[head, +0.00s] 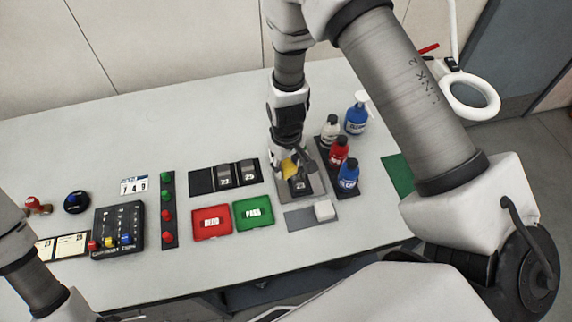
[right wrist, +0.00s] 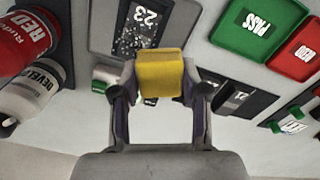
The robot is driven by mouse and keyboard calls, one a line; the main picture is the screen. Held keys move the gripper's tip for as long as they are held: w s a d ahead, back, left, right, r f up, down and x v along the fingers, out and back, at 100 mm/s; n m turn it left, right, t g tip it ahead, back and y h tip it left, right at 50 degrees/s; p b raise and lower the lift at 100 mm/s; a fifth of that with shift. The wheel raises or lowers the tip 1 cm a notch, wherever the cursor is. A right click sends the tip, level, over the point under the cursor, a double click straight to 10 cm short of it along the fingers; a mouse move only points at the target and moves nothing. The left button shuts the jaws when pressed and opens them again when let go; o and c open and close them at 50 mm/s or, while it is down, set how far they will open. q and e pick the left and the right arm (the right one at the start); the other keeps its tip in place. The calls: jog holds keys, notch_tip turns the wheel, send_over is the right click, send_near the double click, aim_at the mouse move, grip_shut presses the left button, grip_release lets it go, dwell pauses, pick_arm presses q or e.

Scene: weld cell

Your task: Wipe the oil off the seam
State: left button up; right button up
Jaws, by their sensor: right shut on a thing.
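My right gripper (head: 292,160) is shut on a yellow block-shaped wiper (head: 289,168), which also shows between the fingertips in the right wrist view (right wrist: 160,72). The dark plate marked 23 (head: 300,187) lies on a grey holder (head: 317,184) just below the gripper. In the right wrist view the plate (right wrist: 135,20) carries pale speckles near the wiper. Whether the wiper touches the plate is unclear, and I cannot make out the seam clearly. My left arm shows at the lower left, but its gripper is out of frame.
Red (head: 339,152), white (head: 331,130) and blue (head: 348,176) bottles stand close right of the holder, with a blue spray bottle (head: 356,115) behind. Red (head: 212,222) and green PASS (head: 253,212) trays lie left. A white block (head: 324,210) sits in front.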

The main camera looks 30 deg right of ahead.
aim_at(287, 165)
jog(key=shift+d+r+p, duration=0.2)
jog(key=shift+r+p, duration=0.4)
jog(key=shift+r, duration=0.4)
jog(key=shift+s+r+p, duration=0.1)
jog(key=shift+r+p, duration=1.1)
jog(key=shift+r, duration=0.3)
jog(key=shift+a, duration=0.1)
